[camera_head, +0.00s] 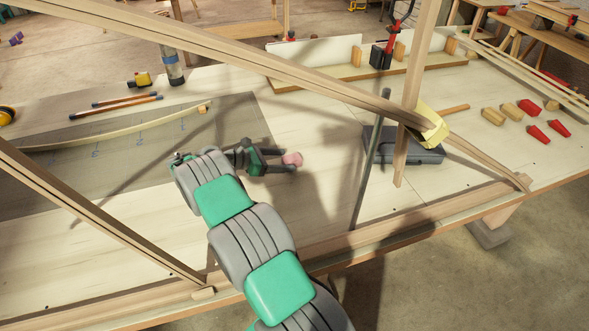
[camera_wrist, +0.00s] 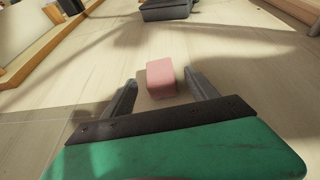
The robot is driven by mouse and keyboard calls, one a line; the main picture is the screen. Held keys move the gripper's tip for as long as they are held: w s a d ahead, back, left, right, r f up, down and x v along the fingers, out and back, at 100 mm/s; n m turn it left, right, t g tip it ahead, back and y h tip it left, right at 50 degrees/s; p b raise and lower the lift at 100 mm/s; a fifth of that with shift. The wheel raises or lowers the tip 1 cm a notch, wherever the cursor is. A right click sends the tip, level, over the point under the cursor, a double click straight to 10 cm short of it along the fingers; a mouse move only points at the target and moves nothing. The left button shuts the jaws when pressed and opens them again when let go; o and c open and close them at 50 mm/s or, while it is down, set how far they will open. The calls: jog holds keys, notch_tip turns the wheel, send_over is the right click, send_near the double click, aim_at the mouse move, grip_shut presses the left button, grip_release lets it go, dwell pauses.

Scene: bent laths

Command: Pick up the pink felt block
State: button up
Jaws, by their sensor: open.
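The pink felt block (camera_head: 292,159) lies on the pale wooden bench top, near the middle in the head view. In the wrist view the pink felt block (camera_wrist: 161,78) sits just ahead of and between the two finger ends. My gripper (camera_head: 294,161) reaches to the right toward it, low over the bench. In the wrist view my gripper (camera_wrist: 157,85) is open, with a finger on each side of the block's near end and gaps showing. I cannot tell if either finger touches it.
A grey case (camera_head: 420,150) lies on the bench to the right, with a yellow tool (camera_head: 430,122) above it. Wooden laths (camera_head: 240,50) slant over the bench, and a dark bar (camera_head: 370,140) stands right of the block. Bare bench top surrounds the block.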

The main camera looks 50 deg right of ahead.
aim_at(286, 160)
jog(key=x, duration=0.3)
jog(key=shift+s+d+b, duration=0.1)
jog(key=shift+s+b, duration=0.05)
jog(key=shift+b, duration=0.15)
jog(key=shift+c, duration=0.6)
jog(key=c, duration=1.3)
